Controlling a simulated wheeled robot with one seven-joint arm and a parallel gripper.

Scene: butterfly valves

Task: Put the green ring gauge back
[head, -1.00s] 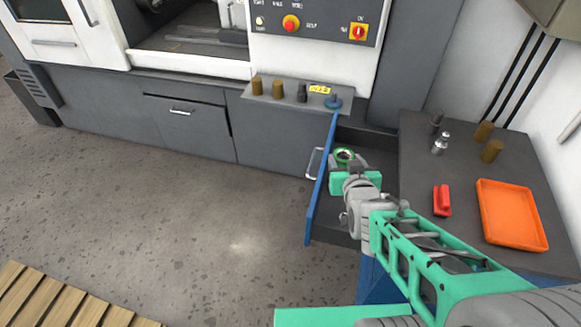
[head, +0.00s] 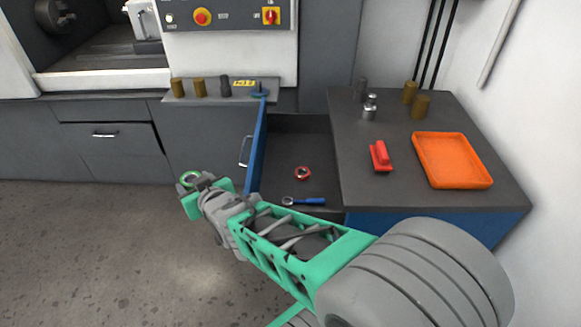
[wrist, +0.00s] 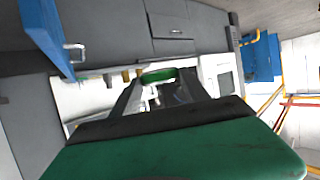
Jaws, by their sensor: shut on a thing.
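The green ring gauge (head: 190,178) is held at the tip of my gripper (head: 198,184), which is shut on it. It hangs in the air to the left of the open drawer's blue front (head: 256,150), apart from it. In the wrist view the green ring (wrist: 158,76) shows between the two dark fingers. The open drawer (head: 285,150) holds a red ring gauge (head: 302,173) and a blue-handled tool (head: 305,201) lying on its bottom.
A shelf (head: 218,97) on the machine front carries brown and dark cylinders, a yellow label (head: 243,83) and a blue disc-based post (head: 260,95). On the cabinet top (head: 345,140) are a red tool (head: 380,157), an orange tray (head: 452,160) and several cylinders. Open floor lies to the left.

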